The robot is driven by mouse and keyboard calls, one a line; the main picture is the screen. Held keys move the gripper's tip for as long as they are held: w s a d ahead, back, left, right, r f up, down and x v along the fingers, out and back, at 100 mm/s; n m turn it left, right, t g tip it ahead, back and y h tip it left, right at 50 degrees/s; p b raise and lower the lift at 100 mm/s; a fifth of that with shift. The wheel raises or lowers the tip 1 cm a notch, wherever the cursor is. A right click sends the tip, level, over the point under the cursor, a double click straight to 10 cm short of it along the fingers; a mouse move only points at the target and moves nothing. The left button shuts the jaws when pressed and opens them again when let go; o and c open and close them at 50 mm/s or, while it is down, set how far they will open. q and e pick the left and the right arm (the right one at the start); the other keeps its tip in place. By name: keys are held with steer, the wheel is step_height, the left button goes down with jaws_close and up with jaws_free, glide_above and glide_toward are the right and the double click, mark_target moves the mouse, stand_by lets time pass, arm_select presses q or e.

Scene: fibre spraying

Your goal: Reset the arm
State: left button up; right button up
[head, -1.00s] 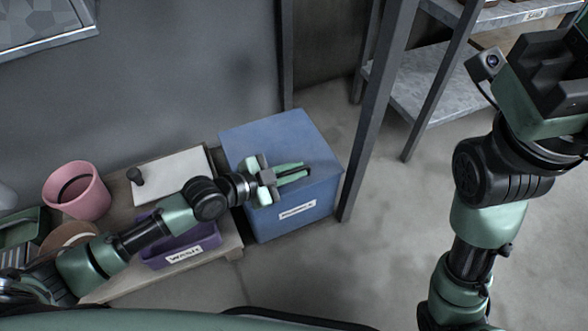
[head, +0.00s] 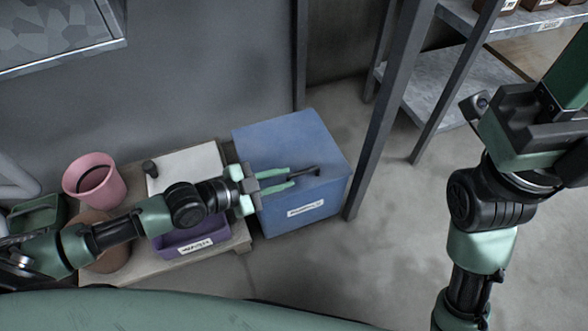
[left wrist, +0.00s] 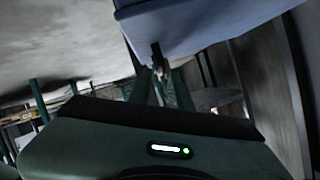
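My left arm reaches in from the left in the head view, and its gripper (head: 304,173) is over the top of the blue box (head: 283,143), pointing right. Its two green fingers run side by side and their dark tips meet in front. The left wrist view also shows these tips together (left wrist: 158,62), with no clear object between them. Whether the gripper touches the box is unclear. My right arm stands raised at the right edge, with its gripper body (head: 525,130) partly in view. Its fingertips are cut off.
A low wooden bench (head: 215,250) holds a pink pot (head: 95,180), a white board (head: 190,168) and a purple labelled bin (head: 185,243) under my left arm. A dark metal post (head: 385,110) and grey shelving (head: 465,95) stand right of the blue box. Bare floor lies in front.

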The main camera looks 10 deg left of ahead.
arm_select(q)
steer(key=shift+s+a+r, duration=0.15)
steer(key=shift+s+a, duration=0.1)
stand_by(0.3)
